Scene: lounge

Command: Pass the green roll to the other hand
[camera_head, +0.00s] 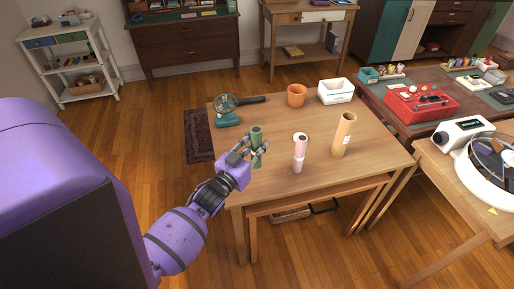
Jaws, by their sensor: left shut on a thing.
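The green roll (257,141) stands upright at the left front of the wooden table (280,186). My left gripper (254,150) reaches in from the left and is shut on the green roll. Its fingers hide part of the roll. I cannot tell whether the roll's lower end touches the tabletop. My right gripper is not in view.
A pink roll (299,158) and a tan roll (344,134) stand to the right. An orange pot (296,95), a white bin (336,92) and a dark-handled round tool (226,104) sit at the back. The table's centre back is mostly clear.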

